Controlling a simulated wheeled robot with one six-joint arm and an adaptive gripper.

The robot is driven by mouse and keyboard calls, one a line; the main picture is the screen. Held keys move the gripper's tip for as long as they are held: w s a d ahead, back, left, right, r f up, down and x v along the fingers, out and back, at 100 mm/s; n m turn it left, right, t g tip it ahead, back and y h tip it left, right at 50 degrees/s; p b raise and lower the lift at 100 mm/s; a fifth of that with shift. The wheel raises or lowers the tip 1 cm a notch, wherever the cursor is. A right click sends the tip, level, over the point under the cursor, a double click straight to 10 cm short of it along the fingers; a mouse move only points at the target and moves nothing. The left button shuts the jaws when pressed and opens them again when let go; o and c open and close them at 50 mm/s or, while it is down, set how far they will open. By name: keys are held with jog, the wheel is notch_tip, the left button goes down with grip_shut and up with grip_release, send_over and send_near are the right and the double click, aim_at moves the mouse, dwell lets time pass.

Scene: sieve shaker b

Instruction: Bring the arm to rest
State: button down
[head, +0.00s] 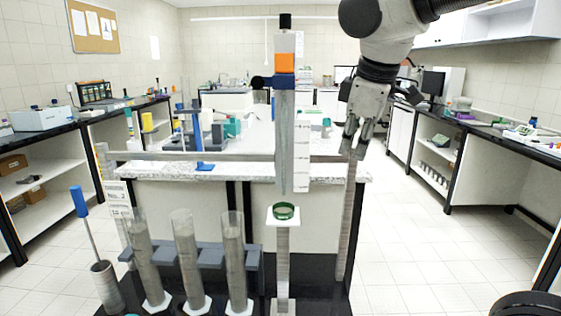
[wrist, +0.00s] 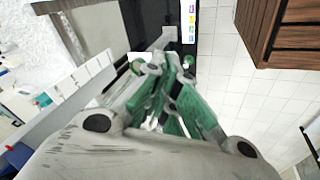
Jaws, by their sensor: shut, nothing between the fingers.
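My gripper (head: 357,143) hangs from my arm at the upper right of the head view, fingers pointing down. It is shut and empty, in front of the right end of the white-topped bench. In the wrist view my gripper's green-padded fingers (wrist: 168,75) come together over the dark base and the pale floor. My arm comes in from the top right, and no held object shows in either view.
A tall column with an orange block (head: 285,63) stands left of my gripper, over a green-rimmed dish (head: 284,211). A metal post (head: 350,215) stands below my gripper. Clear cylinders (head: 188,260) stand at front left.

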jog(key=s+d+f+m, duration=0.4)
jog(key=s+d+m, duration=0.2)
jog(key=d, duration=0.5)
jog(key=s+d+f+m, duration=0.5)
jog(key=s+d+m, duration=0.1)
jog(key=d, duration=0.5)
jog(key=shift+d+m+h, duration=0.15)
jog(key=shift+m+h, duration=0.25)
jog(key=shift+m, duration=0.1)
